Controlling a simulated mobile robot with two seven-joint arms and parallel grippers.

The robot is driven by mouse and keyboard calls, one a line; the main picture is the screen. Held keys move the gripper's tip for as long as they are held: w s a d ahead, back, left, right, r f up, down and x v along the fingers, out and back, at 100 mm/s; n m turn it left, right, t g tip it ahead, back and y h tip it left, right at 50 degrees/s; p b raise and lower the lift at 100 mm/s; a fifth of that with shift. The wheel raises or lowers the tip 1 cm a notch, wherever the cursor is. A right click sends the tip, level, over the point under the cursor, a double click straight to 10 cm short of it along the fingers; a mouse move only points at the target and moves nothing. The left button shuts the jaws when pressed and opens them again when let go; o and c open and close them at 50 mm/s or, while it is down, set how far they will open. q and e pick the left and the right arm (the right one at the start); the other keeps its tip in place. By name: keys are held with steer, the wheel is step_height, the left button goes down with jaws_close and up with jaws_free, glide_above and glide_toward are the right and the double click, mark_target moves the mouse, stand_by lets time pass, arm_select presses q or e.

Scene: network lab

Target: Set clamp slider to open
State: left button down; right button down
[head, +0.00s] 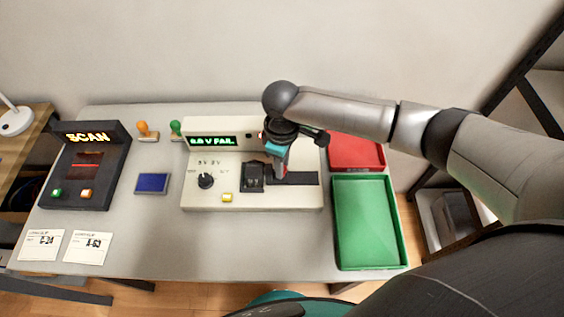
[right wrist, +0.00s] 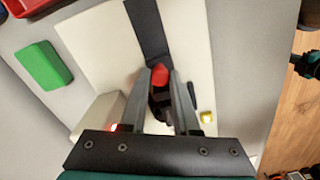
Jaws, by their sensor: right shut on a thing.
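The tester (head: 245,200) is a cream box on the table with a green-lit display (head: 212,141) that reads as a volt value and FAIL. A dark slider track (head: 304,178) runs along its right part and also shows in the right wrist view (right wrist: 146,28). The red slider knob (right wrist: 160,75) is between my right fingertips, near the left end of the track in the head view. My right gripper (head: 281,170) points down and is shut on this knob. A black clamp block (head: 252,178) is just left of it, partly hidden in the right wrist view. My left gripper is not in view.
A red tray (head: 357,153) and a green tray (head: 367,222) stand right of the tester. A scanner (head: 84,168), blue pad (head: 152,183) and two cards are left. The front table strip is clear.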

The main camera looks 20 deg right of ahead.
mark_target(294, 178)
steer(key=shift+s+d+r+p, duration=0.15)
steer(key=shift+s+d+p, duration=0.05)
steer(key=shift+d+p, duration=0.45)
steer(key=shift+s+d+p, duration=0.25)
steer(key=shift+d+p, duration=0.55)
steer(key=shift+d, duration=0.05)
steer(key=c, duration=0.7)
jaws_free()
steer(key=shift+o, duration=0.2)
